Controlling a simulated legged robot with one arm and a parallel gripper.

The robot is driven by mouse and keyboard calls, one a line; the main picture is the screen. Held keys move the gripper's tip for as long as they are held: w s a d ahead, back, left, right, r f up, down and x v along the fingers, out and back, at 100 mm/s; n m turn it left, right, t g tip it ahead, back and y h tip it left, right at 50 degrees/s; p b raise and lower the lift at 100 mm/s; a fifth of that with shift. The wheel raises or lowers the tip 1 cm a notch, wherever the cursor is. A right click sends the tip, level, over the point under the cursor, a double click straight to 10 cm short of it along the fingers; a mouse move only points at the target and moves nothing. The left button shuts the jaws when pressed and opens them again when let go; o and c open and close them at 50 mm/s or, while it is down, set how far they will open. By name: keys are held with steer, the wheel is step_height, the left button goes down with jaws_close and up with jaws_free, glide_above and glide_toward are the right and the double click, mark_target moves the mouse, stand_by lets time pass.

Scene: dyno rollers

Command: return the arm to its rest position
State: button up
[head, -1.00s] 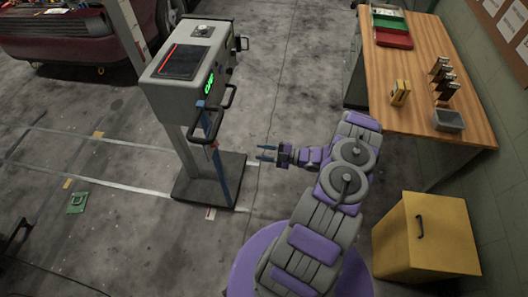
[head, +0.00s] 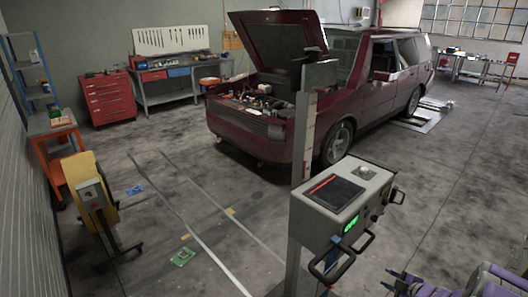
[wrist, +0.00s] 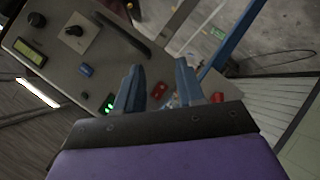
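My purple and grey arm (head: 490,284) shows only in part, at the lower right corner of the head view. My gripper (head: 390,280) is at its left end, right of and below the console. In the wrist view, my gripper's two blue-grey fingers (wrist: 158,82) stand apart with nothing held between them. Behind them in that view is the grey console (wrist: 60,62) with knobs, a green display and a red button. I cannot tell how far the fingers are from it. Most of the arm is outside the head view.
The console (head: 342,200) on its post, with black handles, stands close by in the head view. A dark red car (head: 350,90) with its hood up is behind it. A yellow stand (head: 92,195) is at left. Open concrete floor (head: 440,200) lies to the right.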

step_height(320, 180, up, 16)
steer(key=w+m+g+h, duration=0.2)
steer(key=m+g+h, duration=0.1)
steer(key=m+h, duration=0.35)
steer(key=s+a+r+m+g+h, duration=0.2)
steer(key=s+a+r, duration=0.3)
steer(key=a+r, duration=0.1)
steer(key=s+a+r+m+g+y, duration=0.1)
steer(key=s+a+r+g, duration=0.1)
steer(key=s+a, duration=0.7)
steer(key=s+a+r+m+g+y, duration=0.2)
steer(key=s+a+g, duration=0.1)
steer(key=s+a, duration=0.7)
steer(key=s+a+r+m+g+y+b, duration=0.1)
steer(key=s+a+r+m+g+y, duration=0.1)
steer(key=s+a, duration=0.8)
steer(key=s+g, duration=0.1)
steer(key=s, duration=0.4)
steer(key=shift+s+a, duration=0.25)
steer(key=shift+s, duration=0.15)
steer(key=shift+m, duration=0.25)
